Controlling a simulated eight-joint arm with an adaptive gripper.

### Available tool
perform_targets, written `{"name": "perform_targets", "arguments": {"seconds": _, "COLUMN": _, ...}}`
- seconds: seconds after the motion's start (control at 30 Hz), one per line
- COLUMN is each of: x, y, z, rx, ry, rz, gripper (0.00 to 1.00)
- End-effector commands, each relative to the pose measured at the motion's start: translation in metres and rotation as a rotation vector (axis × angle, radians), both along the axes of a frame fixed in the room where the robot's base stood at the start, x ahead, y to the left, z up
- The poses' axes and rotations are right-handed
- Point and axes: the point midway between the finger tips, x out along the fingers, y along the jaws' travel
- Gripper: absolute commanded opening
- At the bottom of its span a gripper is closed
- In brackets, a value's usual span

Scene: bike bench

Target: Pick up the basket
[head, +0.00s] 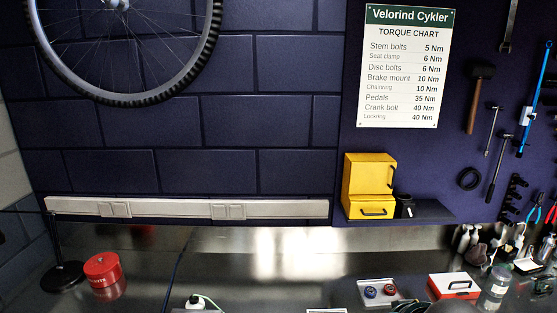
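No basket can be made out in the head view. My gripper cannot be made out in this view either. A rounded grey shape and some dark, thin parts are cut off by the bottom edge, right of centre, and I cannot tell what they are. The metal bench top (235,265) shows only in its back part, and its front is out of view.
On the bench are a red tin (103,272), a black stand (65,275), a tray with small round parts (379,292), a red-and-white box (454,286) and a clear jar (497,282). A yellow cabinet (369,184) stands behind. Bottles crowd the right; the centre-left bench looks clear.

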Motion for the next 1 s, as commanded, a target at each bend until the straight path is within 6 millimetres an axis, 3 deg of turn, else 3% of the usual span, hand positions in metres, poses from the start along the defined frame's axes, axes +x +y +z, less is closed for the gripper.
{"name": "perform_targets", "arguments": {"seconds": 0.17, "x": 0.0001, "y": 0.0001, "z": -0.0001, "rx": -0.001, "ry": 0.0, "rz": 0.001, "gripper": 1.0}}
{"name": "perform_targets", "arguments": {"seconds": 0.8, "x": 0.0, "y": 0.0002, "z": -0.0001, "rx": -0.001, "ry": 0.0, "rz": 0.001, "gripper": 0.16}}
{"name": "perform_targets", "arguments": {"seconds": 1.0, "x": 0.0, "y": 0.0002, "z": -0.0001, "rx": -0.001, "ry": 0.0, "rz": 0.001, "gripper": 0.13}}
